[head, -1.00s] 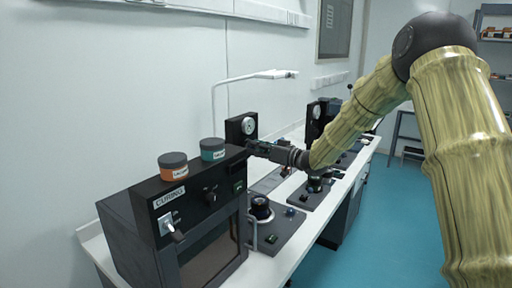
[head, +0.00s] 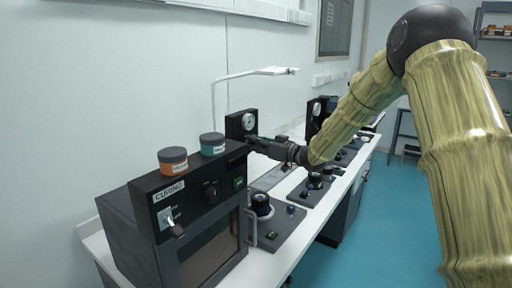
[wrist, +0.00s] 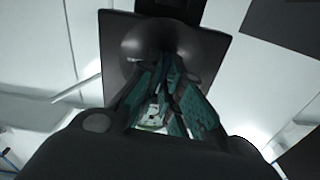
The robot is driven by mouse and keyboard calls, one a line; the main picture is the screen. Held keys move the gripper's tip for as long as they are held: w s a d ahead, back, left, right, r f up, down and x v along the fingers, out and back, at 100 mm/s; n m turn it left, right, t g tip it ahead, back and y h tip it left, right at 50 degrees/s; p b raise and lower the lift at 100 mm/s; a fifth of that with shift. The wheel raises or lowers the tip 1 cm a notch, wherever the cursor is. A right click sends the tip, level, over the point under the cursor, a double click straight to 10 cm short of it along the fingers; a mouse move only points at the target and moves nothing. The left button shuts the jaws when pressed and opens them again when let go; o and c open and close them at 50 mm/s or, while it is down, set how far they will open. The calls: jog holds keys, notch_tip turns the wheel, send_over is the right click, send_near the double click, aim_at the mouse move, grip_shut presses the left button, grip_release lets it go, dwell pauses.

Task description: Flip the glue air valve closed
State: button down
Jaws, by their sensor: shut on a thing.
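A black box with a white round gauge (head: 248,122) stands against the wall behind the curing oven. My gripper (head: 252,140) reaches in from the right to the lower front of this box. In the wrist view my fingers (wrist: 168,72) converge, shut on a small part in front of a dark rounded body (wrist: 143,36) on a dark plate (wrist: 113,62). I take this part for the glue air valve's lever; it is mostly hidden between the fingers, and its exact angle cannot be told.
The curing oven (head: 165,250) stands at the front left, with an orange-labelled jar (head: 173,162) and a teal-labelled jar (head: 213,145) on top. A dark station plate with a round black device (head: 261,205) lies on the white bench beside it. The blue floor (head: 350,245) to the right is clear.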

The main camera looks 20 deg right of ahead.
jog(key=shift+n+b, duration=0.3)
jog(key=shift+n, duration=0.4)
jog(key=c, duration=1.6)
grip_release()
jog(key=shift+s, duration=0.1)
jog(key=v, duration=1.2)
jog(key=shift+d, duration=0.1)
